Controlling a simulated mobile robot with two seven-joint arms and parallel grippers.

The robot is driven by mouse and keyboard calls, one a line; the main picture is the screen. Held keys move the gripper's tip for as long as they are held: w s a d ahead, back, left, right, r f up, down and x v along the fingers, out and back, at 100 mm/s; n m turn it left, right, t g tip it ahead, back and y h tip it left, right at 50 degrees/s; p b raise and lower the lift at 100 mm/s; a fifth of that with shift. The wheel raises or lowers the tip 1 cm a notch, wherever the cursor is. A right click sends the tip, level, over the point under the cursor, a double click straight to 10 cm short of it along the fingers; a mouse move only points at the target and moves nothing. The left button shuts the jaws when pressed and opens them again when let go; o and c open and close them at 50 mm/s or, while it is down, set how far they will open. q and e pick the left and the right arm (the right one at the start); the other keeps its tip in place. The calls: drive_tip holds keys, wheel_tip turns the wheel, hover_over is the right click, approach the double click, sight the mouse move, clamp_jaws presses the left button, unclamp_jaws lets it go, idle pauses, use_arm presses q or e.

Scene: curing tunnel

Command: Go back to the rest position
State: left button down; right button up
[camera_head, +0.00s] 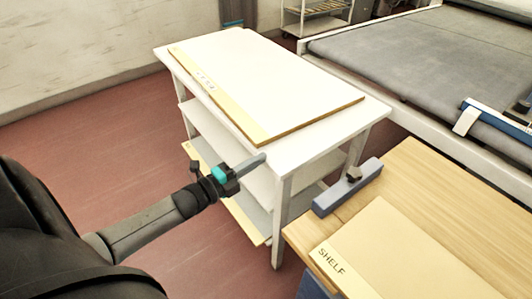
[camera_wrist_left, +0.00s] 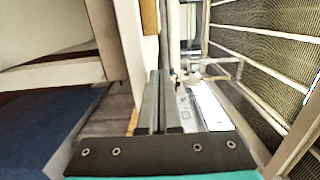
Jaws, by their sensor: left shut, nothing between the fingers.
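My left gripper (camera_head: 252,165) reaches in from the left in the head view, in front of the near side of a white shelved table (camera_head: 330,140). Its fingers look closed together, with nothing between them. In the left wrist view the two grey fingers (camera_wrist_left: 158,100) lie side by side and are empty. My right gripper does not show in either view.
A cream board (camera_head: 265,80) lies on the white table. A wooden table (camera_head: 440,180) at lower right bears a panel marked SHELF (camera_head: 400,255). A grey conveyor (camera_head: 420,60) stands behind at right. Red floor (camera_head: 90,140) is free at left.

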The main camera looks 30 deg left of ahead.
use_arm(q)
drive_tip(key=v, duration=0.6)
drive_tip(key=shift+d+r+p, duration=0.1)
drive_tip(key=shift+d+p, duration=0.05)
drive_tip(key=shift+p, duration=0.25)
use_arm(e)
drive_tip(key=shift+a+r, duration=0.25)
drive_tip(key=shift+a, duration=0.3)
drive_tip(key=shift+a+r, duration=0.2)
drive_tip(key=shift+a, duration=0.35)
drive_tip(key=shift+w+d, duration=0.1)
